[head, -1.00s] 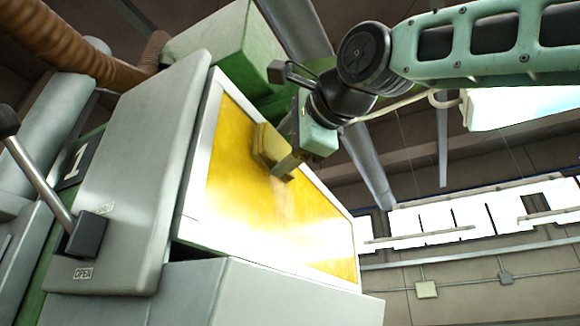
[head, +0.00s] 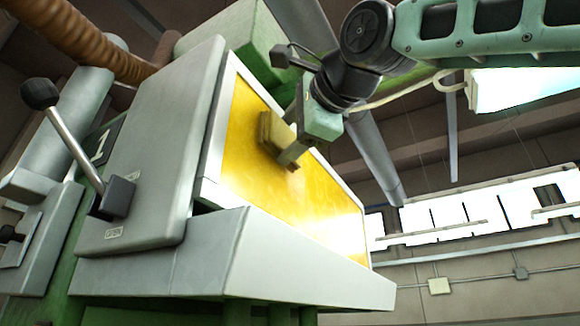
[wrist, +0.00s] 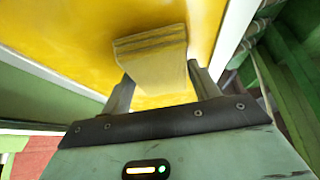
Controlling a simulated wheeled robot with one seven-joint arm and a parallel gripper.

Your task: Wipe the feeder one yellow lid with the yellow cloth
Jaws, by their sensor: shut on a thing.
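The yellow lid (head: 248,135) is a glossy, sloping panel in a pale frame on the machine marked 1. In the wrist view the lid (wrist: 60,30) fills the upper part. My gripper (head: 287,155) is at the lid's upper middle, shut on the folded yellow cloth (head: 274,131). In the wrist view the cloth (wrist: 153,60) sits between the two fingers as a thick folded pad, against or very close to the lid; exact contact is hard to tell.
A grey lever with a black knob (head: 40,94) stands on the left, beside a grey side panel (head: 165,140). A brown ribbed hose (head: 90,48) runs at upper left. A green box (head: 225,45) stands behind the lid. Open room lies to the right.

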